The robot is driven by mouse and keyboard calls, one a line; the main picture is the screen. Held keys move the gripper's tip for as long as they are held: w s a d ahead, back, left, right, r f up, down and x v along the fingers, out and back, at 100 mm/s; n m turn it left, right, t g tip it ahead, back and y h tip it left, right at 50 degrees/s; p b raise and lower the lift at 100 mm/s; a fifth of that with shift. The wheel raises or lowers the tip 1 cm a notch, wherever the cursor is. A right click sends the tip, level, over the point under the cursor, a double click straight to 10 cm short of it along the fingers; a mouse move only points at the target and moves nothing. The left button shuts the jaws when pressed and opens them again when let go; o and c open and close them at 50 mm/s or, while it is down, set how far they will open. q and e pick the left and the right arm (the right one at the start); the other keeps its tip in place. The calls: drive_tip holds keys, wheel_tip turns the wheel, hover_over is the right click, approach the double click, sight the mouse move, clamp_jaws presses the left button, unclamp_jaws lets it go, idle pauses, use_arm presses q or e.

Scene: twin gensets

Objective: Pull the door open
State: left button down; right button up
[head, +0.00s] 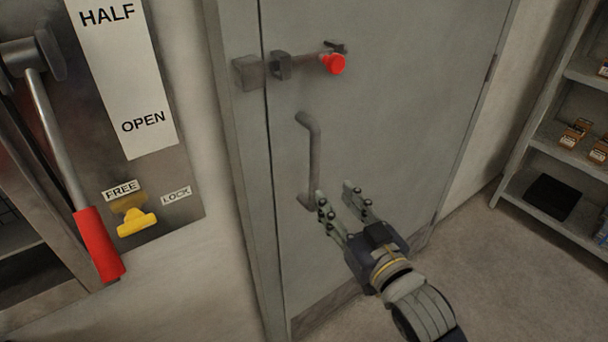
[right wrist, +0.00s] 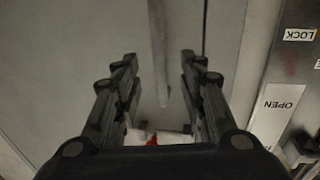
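The grey door (head: 385,120) looks shut in its frame, with a dark seam along its left edge. Its vertical grey bar handle (head: 314,155) is near that edge. A bolt with a red knob (head: 333,63) is above the handle. My right gripper (head: 335,191) is open, its fingertips close to the right of the handle's lower end. In the right wrist view the handle (right wrist: 158,50) appears between the two open fingers (right wrist: 160,58); I see no contact, and the depth is hard to judge. My left gripper is not in view.
A panel with a white HALF/OPEN strip (head: 125,75), a red-gripped lever (head: 98,243) and a yellow knob (head: 136,221) by FREE and LOCK labels is on the left. A shelf unit (head: 535,150) with small boxes stands at the right. Floor before the door is clear.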

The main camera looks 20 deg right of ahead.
sight(316, 172)
drive_tip(key=w, duration=0.3)
drive_tip(key=w+a+p, duration=0.1)
drive_tip(key=w, duration=0.6)
drive_tip(key=shift+w+a+r+p, duration=0.15)
drive_tip(key=shift+w+a+p, duration=0.1)
drive_tip(key=shift+p, duration=0.05)
clamp_jaws()
